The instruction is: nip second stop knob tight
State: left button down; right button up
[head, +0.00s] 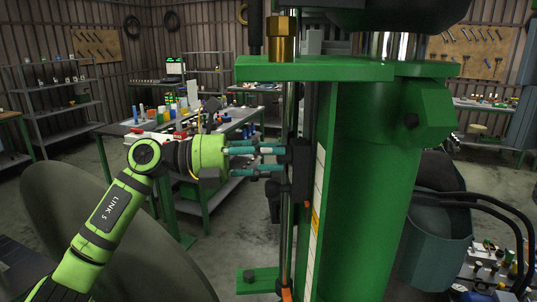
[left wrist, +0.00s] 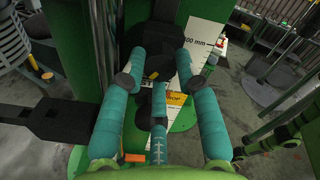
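My left gripper (head: 284,160) reaches in from the left, its teal fingers pointing level at the black stop parts (head: 300,165) on the rod beside the green column. In the left wrist view, the fingertips (left wrist: 158,60) stand on either side of a round black knob (left wrist: 158,69), with a third finger below it. The tips are close to the knob's rim, but whether they touch it is not clear. Another dark stop part (head: 274,204) is lower on the rod. My right gripper is not in view.
A green bracket (head: 315,69) with a brass nut (head: 281,40) overhangs the gripper. A white scale (head: 317,215) runs down the column (head: 370,190). A small green bracket (head: 257,280) is low on the rod. Cluttered benches and shelves stand behind.

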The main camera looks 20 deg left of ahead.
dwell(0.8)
pick_arm(q)
jog(key=m+b, duration=0.4)
jog(key=b, duration=0.1)
jog(key=shift+f, duration=0.15)
jog(key=m+b, duration=0.4)
jog(key=m, duration=0.1)
jog(key=m+b, duration=0.1)
jog(key=m, duration=0.3)
jog(key=m+b, duration=0.2)
jog(key=shift+r+m, duration=0.25)
jog(key=shift+m, duration=0.15)
jog(key=m+b, duration=0.1)
jog(key=m, duration=0.2)
jog(key=shift+r+m+b, duration=0.15)
jog(key=shift+m+b, duration=0.25)
jog(key=shift+m, duration=1.3)
